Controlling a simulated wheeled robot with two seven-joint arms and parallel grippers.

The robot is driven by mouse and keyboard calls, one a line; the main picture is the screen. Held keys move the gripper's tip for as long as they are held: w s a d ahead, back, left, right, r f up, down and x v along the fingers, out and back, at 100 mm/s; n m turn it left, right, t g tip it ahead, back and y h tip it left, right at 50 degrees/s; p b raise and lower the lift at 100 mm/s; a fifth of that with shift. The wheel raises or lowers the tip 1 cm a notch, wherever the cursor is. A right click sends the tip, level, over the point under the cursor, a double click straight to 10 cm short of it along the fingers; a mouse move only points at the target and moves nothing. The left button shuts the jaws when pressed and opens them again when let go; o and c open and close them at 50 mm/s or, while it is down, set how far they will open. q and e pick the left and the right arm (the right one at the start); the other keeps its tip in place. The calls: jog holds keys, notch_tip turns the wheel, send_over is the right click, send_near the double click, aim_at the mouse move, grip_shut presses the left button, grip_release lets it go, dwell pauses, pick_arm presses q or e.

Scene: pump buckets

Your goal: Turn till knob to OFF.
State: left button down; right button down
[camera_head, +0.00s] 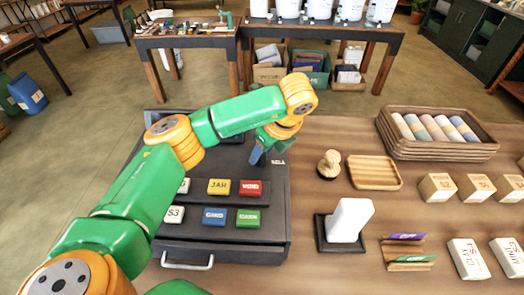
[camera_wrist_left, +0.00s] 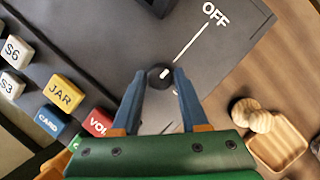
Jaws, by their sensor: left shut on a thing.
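The till (camera_head: 160,235) is a dark box with coloured keys on its sloped top and a drawer with a pale handle at the front. Its knob (camera_wrist_left: 158,78) is small, round and black with a short white mark, and shows in the left wrist view. A white line runs from near the knob up right to the word OFF (camera_wrist_left: 215,14). The mark leans up right, roughly toward that line. My left gripper (camera_head: 258,156) reaches down at the till's right back; in the left wrist view its blue fingers (camera_wrist_left: 160,84) are shut on the knob. The head view hides the knob.
Right of the till on the wooden counter are a wooden stamp (camera_head: 329,165), a wooden tray (camera_head: 374,172), a white block on a black stand (camera_head: 348,220) and a basket of rolls (camera_head: 436,134). Coloured keys (camera_head: 219,187) lie close to my left arm.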

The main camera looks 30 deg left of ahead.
pick_arm(q)
jog(key=shift+c, duration=2.1)
grip_release()
jog(key=v, duration=0.7)
